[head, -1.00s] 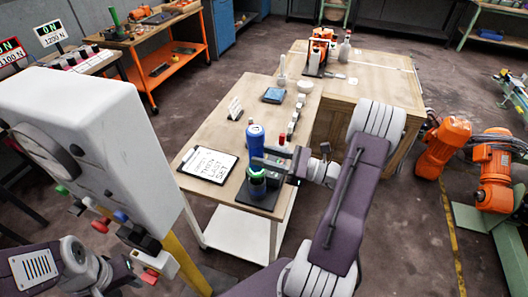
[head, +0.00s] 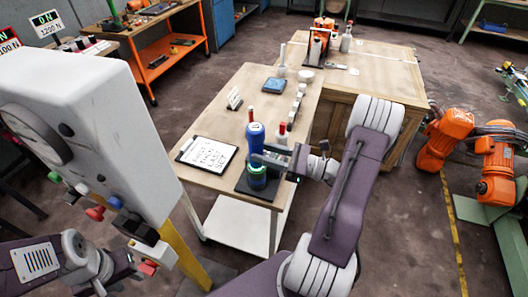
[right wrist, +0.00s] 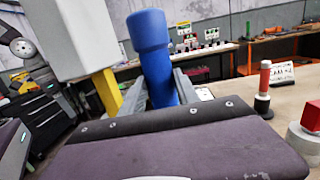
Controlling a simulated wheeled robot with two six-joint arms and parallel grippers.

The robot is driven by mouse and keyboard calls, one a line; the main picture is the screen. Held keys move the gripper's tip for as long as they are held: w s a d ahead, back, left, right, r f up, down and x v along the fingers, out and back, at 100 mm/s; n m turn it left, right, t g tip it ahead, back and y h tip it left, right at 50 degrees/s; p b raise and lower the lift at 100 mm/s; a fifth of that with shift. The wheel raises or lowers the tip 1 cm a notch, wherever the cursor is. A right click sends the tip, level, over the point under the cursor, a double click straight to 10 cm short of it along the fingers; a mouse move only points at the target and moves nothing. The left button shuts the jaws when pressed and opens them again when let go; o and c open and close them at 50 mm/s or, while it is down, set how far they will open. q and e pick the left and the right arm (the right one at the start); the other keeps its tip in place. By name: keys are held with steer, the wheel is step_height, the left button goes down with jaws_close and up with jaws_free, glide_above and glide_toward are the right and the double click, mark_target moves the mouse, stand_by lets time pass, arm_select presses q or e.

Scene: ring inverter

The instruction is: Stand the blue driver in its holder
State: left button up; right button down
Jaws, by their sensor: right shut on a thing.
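The blue driver (head: 255,134) stands about upright at the near end of the wooden table, with its thick blue handle up. My right gripper (head: 263,158) is shut on it from the right. In the right wrist view the driver (right wrist: 150,58) rises between the two fingers, leaning slightly. The dark holder (head: 257,176) with a green ring sits directly below it on a black base. The gripper hides the driver's lower end, so I cannot tell whether it is inside the holder. My left gripper (head: 108,278) is low at the left, and its fingers are unclear.
A clipboard (head: 207,154) lies left of the holder. Red-topped items (head: 282,131) and a row of small blocks stand behind and to the right. A large white machine (head: 75,115) with coloured knobs fills the left. Orange robot arms (head: 495,160) stand at the right.

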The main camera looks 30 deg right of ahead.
steer(key=c, duration=0.8)
jaws_free()
steer(key=shift+f, duration=0.1)
steer(key=v, duration=0.9)
steer(key=shift+b, duration=0.3)
